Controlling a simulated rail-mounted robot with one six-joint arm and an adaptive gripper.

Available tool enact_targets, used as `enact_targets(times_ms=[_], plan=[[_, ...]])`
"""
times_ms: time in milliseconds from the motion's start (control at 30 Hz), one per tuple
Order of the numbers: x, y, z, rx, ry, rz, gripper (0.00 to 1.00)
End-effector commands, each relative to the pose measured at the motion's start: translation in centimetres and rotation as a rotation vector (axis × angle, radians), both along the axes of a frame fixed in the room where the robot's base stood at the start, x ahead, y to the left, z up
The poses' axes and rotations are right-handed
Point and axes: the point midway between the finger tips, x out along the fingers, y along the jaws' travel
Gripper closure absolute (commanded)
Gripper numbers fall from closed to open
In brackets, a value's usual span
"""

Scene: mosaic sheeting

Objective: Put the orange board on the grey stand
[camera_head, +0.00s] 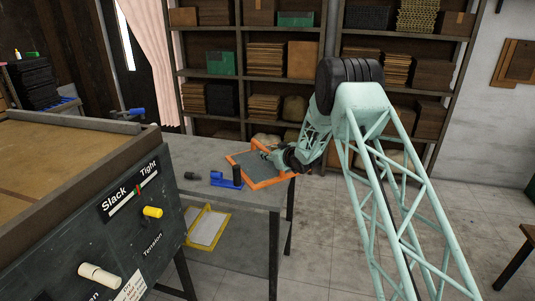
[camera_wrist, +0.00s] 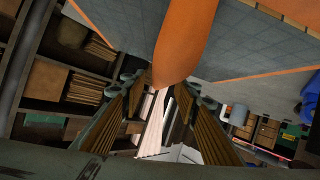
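The orange board (camera_head: 270,183), an orange frame around a grey gridded panel, is at the far right end of a grey table-like stand (camera_head: 205,155) in the head view; I cannot tell whether it rests there or is slightly raised. My gripper (camera_head: 272,156) is at its far right side. In the wrist view, the board's rounded orange tab (camera_wrist: 187,40) comes down from the top to between the fingertips of my gripper (camera_wrist: 160,88). The ribbed fingers stand apart, with a gap below the tab. Whether they press on the tab is unclear.
A blue and black clamp (camera_head: 229,180) is on the stand, left of the board. A yellow-edged board (camera_head: 208,228) lies on the stand's lower shelf. A machine with a Slack/Tight dial (camera_head: 130,200) fills the left. Loaded shelves (camera_head: 240,50) line the back wall.

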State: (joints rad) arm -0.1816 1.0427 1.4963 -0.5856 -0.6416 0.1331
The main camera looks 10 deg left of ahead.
Motion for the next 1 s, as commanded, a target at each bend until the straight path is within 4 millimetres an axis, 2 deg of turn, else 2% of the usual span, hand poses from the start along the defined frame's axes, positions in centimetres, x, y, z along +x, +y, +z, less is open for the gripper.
enact_targets(times_ms=[600, 1000], plan=[[-5.7, -3.5, 2.8, -0.001, 0.0, 0.0, 0.71], [-7.2, -4.4, 3.4, -0.001, 0.001, 0.001, 0.71]])
